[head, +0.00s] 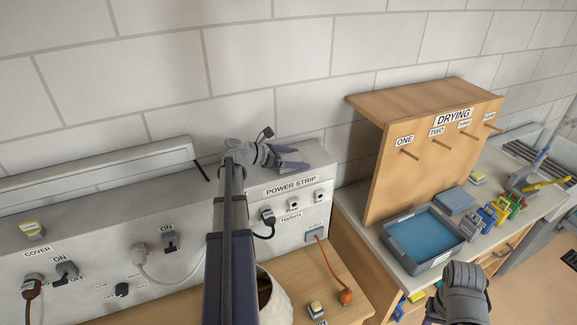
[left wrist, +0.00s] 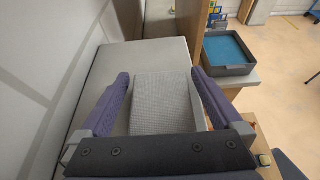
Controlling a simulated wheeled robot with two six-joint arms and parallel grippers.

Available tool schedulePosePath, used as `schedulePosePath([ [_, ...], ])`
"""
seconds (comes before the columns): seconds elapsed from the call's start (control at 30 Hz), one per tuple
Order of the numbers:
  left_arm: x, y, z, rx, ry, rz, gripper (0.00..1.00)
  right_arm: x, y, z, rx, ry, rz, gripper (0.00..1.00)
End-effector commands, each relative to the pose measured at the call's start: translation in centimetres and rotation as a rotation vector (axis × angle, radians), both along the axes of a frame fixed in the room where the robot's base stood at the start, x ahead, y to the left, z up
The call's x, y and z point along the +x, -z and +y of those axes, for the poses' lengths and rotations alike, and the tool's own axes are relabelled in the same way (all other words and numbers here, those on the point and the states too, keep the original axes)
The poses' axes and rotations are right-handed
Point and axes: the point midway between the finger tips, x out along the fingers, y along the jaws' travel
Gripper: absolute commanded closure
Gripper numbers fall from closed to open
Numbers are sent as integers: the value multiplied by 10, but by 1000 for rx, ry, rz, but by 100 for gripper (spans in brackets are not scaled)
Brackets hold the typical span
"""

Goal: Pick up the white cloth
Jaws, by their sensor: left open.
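My left gripper (head: 290,157) is open over the top of the grey power strip housing, near its right end. In the left wrist view, its purple fingers (left wrist: 158,100) stand apart on either side of a pale, flat, square-cornered piece that looks like the white cloth (left wrist: 164,92). It lies on the housing top; I cannot tell whether the fingers touch it. In the head view I cannot make out the cloth clearly around the gripper. A grey part of my right arm (head: 463,293) shows at the lower right; its fingers cannot be made out.
The power strip housing (head: 110,215) carries switches, plugs and cords along its front. A wall of pale blocks stands close behind. To the right, a wooden drying rack (head: 385,190) with pegs rises beside a grey tray with a blue inside (head: 395,236). Several coloured items stand beyond it.

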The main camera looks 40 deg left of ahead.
Motion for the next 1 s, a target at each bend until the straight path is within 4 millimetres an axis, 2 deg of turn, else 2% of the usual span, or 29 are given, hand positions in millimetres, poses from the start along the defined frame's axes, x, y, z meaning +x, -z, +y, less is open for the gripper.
schedulePosePath([
  [0.13,0,-1,0,0,0,0,0,0,-1,0,0,0,0,50],
  [0.77,-1,-1,0,0,0,0,71,0,-1,0,0,0,0,50],
  [1.0,-1,-1,0,0,0,0,73,0,-1,0,0,0,0,50],
])
